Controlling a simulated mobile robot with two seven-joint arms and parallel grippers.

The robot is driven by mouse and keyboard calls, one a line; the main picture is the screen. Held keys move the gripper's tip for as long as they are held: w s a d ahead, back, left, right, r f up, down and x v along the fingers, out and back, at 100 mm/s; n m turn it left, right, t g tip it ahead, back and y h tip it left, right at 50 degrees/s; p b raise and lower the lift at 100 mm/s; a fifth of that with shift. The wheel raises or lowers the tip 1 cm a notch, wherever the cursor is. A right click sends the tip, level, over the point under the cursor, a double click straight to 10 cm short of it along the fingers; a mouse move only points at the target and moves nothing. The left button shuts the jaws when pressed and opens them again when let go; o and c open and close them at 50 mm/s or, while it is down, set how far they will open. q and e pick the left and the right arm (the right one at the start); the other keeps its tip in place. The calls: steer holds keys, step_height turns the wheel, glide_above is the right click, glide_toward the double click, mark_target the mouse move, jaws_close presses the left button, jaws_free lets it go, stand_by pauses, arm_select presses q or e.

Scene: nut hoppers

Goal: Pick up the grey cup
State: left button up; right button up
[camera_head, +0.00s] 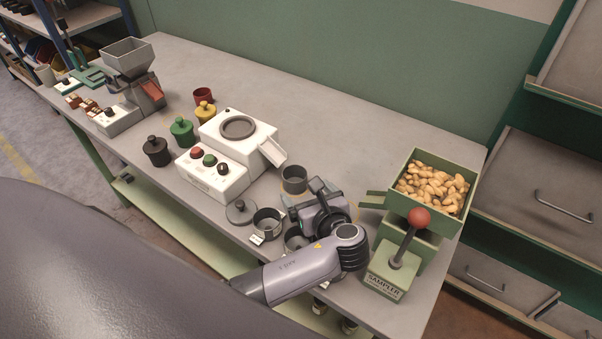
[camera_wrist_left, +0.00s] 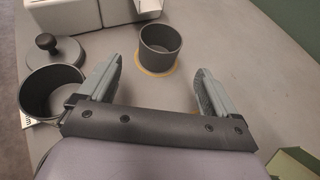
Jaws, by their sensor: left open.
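The grey cup (camera_head: 294,180) stands upright and open-topped on the bench, just beyond my left gripper (camera_head: 308,198). In the left wrist view the cup (camera_wrist_left: 160,48) stands on a yellow ring mark, ahead of and roughly between the two fingertips of my left gripper (camera_wrist_left: 158,76). The fingers are spread wide with nothing between them, and they do not appear to touch the cup. My right gripper is not in view.
A labelled grey pot (camera_head: 267,222) and a knobbed lid (camera_head: 240,212) are left of my gripper. Another pot (camera_head: 295,238) is partly hidden by my arm. A green sampler hopper (camera_head: 397,270) with nuts stands right; a white machine (camera_head: 237,137) stands left. The bench behind is clear.

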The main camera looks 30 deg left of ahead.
mark_target(299, 186)
arm_select(q)
steer(key=x, duration=0.6)
steer(key=shift+w+a+f, duration=0.1)
steer(key=shift+a, duration=0.2)
steer(key=c, duration=1.1)
